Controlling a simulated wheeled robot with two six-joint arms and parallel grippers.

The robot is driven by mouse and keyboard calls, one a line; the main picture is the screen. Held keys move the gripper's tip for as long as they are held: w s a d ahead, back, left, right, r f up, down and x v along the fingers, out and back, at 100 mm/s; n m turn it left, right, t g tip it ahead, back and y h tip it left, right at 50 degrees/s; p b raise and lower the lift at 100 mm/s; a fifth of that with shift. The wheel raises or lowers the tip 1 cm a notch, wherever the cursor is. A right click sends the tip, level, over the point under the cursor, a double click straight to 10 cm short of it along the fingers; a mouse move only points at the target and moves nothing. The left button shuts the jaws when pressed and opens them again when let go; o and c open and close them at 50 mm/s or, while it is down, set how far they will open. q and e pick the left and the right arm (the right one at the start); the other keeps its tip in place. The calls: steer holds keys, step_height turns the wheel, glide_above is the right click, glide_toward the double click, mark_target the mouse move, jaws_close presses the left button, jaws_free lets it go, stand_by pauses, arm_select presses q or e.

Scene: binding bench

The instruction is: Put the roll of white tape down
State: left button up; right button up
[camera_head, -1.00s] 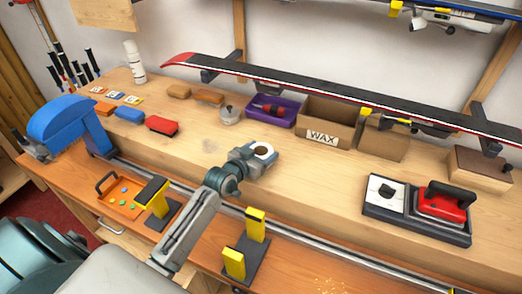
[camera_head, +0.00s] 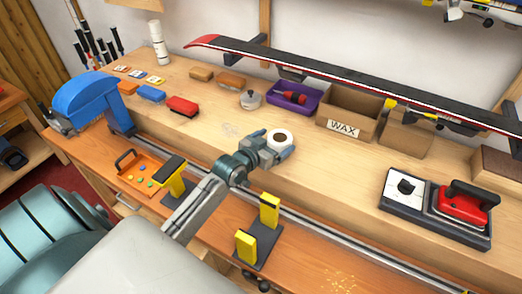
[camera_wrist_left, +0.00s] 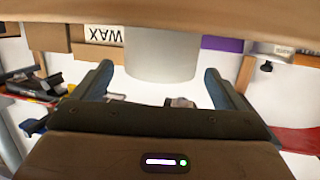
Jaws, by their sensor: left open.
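The roll of white tape (camera_head: 281,137) stands upright on the wooden bench top (camera_head: 330,180), its dark core hole facing up. My left gripper (camera_head: 274,148) is open, its blue-grey fingers on either side of the roll. In the left wrist view, which is upside down, the roll (camera_wrist_left: 162,55) shows as a pale cylinder against the bench surface at the top. It lies between the two spread fingers of the left gripper (camera_wrist_left: 158,74), with a gap on each side. My right gripper is not in view.
Behind are a lidded pot (camera_head: 250,99), a purple tray (camera_head: 293,98) and a cardboard WAX box (camera_head: 348,112), below a long ski (camera_head: 350,82). A red iron (camera_head: 463,203) sits on a base at right. Yellow-topped vise supports (camera_head: 258,235) stand in front. Bench around the roll is clear.

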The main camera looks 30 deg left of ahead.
arm_select(q)
steer(key=v, duration=0.9)
steer(key=shift+b, duration=0.35)
steer(key=shift+w, duration=0.1)
